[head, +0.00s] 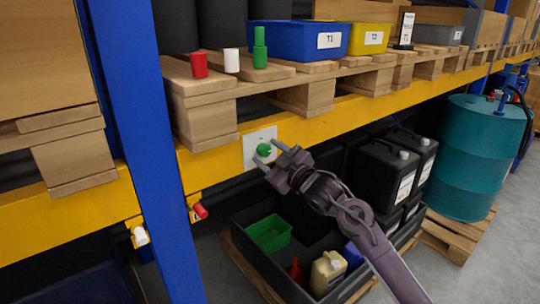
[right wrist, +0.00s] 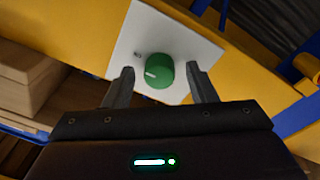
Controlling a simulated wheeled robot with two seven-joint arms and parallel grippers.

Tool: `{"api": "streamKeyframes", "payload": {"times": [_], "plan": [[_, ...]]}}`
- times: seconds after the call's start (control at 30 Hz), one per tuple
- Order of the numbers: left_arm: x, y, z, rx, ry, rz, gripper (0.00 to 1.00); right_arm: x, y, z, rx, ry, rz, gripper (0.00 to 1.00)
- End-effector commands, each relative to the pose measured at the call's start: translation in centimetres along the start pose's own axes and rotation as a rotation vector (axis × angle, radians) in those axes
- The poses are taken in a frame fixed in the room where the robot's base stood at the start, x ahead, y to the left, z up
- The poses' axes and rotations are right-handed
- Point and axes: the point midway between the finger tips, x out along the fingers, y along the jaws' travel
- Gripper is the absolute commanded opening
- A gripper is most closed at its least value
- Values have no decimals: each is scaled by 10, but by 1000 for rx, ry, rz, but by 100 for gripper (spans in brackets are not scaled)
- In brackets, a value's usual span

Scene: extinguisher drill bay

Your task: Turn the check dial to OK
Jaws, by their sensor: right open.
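The check dial (head: 264,150) is a round green knob on a white plate (head: 250,154) fixed to the yellow shelf beam. In the right wrist view the dial (right wrist: 159,71) has a white pointer mark, and a small dark mark shows on the plate (right wrist: 126,40); I cannot read it. My right gripper (head: 271,156) is open just in front of the plate. In the right wrist view its fingers (right wrist: 161,82) stand on either side of the dial, with visible gaps to it. My left gripper is not in view.
A blue upright (head: 135,120) stands left of the dial. Pallet boards with blue (head: 295,40) and yellow (head: 369,39) bins lie above the beam (head: 330,120). Below is a dark tray (head: 264,268) with a green box (head: 269,233); black canisters (head: 385,170) stand at right.

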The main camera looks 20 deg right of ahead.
Motion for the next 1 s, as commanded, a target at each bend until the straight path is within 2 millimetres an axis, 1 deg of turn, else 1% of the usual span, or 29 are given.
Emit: {"api": "streamKeyframes", "payload": {"times": [0.07,0.17,0.4,0.5,0.6,0.73,1.0], "plan": [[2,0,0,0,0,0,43,-2,0,1,-1,0,0,51],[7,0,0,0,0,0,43,-12,-1,3,-2,0,-1,51],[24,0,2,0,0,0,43,-53,-3,4,-4,-1,-1,51],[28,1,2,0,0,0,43,-66,-2,3,-2,-1,0,51],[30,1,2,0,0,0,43,-75,-1,2,-1,-1,0,51],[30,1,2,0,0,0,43,-78,-1,1,0,-1,-1,51],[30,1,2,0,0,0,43,-78,0,0,0,0,0,51]]}}
